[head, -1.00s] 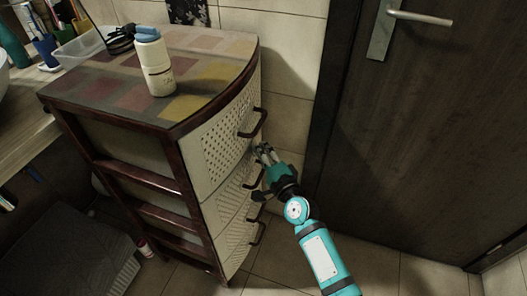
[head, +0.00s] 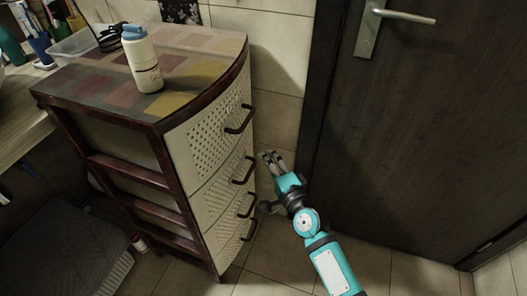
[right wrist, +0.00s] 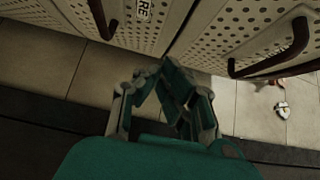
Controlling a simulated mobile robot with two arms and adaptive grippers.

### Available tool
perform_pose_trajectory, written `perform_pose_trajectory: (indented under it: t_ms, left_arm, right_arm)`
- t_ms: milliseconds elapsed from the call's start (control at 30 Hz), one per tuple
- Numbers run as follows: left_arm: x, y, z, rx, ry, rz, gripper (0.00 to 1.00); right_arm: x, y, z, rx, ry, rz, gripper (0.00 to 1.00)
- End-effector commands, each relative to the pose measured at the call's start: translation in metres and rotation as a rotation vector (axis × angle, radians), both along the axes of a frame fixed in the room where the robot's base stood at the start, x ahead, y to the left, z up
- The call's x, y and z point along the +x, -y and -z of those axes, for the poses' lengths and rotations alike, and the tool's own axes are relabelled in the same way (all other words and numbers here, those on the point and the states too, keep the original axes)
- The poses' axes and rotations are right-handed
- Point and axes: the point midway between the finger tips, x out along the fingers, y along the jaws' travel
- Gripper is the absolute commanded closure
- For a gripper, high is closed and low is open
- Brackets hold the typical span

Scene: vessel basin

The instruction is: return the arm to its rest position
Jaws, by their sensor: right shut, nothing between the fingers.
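My right arm (head: 329,264) comes in from the bottom of the head view. My right gripper (head: 271,158) is shut and empty, just right of the drawer cabinet (head: 205,145) and apart from its handles. In the right wrist view the shut fingers (right wrist: 165,75) point toward the perforated drawer fronts (right wrist: 225,35), with dark handles on both sides. My left gripper shows in neither view.
A white bottle with a blue cap (head: 143,62) stands on the cabinet top. A dark door (head: 430,140) with a metal handle (head: 402,16) is at the right. A clear tray (head: 78,45) lies at the back left. Tiled floor (head: 270,262) is open in front of the cabinet.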

Motion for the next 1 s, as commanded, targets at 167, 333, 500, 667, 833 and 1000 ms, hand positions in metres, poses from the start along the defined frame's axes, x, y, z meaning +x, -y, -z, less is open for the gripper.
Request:
perform_pose_trajectory:
  t_ms: [167, 333, 500, 667, 833, 1000]
  left_arm:
    - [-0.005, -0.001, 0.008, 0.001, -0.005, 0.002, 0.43]
    - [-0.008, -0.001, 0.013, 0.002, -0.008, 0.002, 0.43]
    - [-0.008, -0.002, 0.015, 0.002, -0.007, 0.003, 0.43]
    - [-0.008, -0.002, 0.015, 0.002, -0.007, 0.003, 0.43]
    - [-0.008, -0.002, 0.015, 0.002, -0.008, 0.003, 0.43]
    - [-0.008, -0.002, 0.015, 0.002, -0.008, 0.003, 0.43]
  right_arm:
    - [-0.029, 0.014, 0.0, -0.002, -0.001, 0.001, 1.0]
    - [-0.05, 0.023, 0.0, 0.001, -0.001, 0.001, 1.0]
    - [-0.058, 0.027, 0.0, 0.0, 0.0, 0.001, 1.0]
    - [-0.06, 0.027, 0.004, -0.013, -0.005, -0.001, 1.0]
    - [-0.078, 0.029, 0.06, -0.244, -0.071, -0.052, 1.0]
    - [-0.133, 0.049, 0.17, -0.69, -0.217, -0.21, 1.0]
